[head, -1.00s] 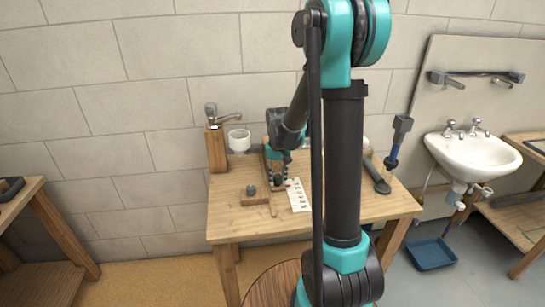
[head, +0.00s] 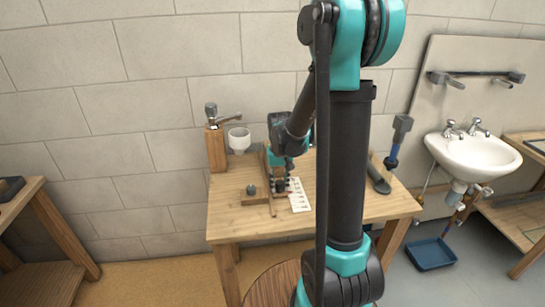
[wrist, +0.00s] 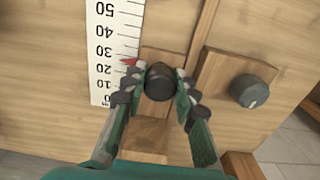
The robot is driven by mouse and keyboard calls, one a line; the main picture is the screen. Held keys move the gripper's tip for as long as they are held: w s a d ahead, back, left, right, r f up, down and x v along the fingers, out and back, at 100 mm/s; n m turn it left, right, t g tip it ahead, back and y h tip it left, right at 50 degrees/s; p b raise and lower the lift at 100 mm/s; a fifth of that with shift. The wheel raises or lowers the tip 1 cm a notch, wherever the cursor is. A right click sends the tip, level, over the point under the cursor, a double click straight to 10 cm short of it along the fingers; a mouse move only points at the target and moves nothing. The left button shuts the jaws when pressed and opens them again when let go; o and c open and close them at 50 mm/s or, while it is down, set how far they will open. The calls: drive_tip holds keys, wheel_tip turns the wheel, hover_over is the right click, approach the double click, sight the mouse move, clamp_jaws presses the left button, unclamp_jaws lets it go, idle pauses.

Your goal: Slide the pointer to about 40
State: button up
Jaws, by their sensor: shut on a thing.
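My gripper (wrist: 160,84) is shut on the dark round knob (wrist: 160,78) of the slider, one finger on each side. The red pointer (wrist: 128,61) sticks out from the knob's left side toward the white scale (wrist: 112,55). Its tip stands between the 20 and 30 marks, nearer the middle of that gap. The scale's numbers appear upside down in the wrist view, rising toward the top. In the head view my gripper (head: 278,187) is over the wooden track, beside the white scale (head: 300,196); the pointer is too small to make out there.
A second dark knob (wrist: 250,91) sits on a wooden block right of the track in the wrist view. The head view shows a wooden table (head: 235,220), a tap on a post (head: 214,140), a white cup (head: 239,139) and a sink (head: 473,155) at right.

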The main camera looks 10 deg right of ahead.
drive_tip(key=shift+s, duration=1.6)
drive_tip(key=o, duration=2.1)
drive_tip(key=shift+o, duration=0.2)
drive_tip(key=shift+r, duration=3.5)
drive_tip(key=s+d+f+t, duration=0.1)
drive_tip(key=s, duration=0.3)
drive_tip(key=s+d+f+t, duration=0.1)
drive_tip(key=s+f, duration=0.1)
drive_tip(key=s, duration=0.2)
drive_tip(key=s+d+f+t, duration=0.2)
drive_tip(key=s, duration=0.3)
drive_tip(key=shift+s+f, duration=0.1)
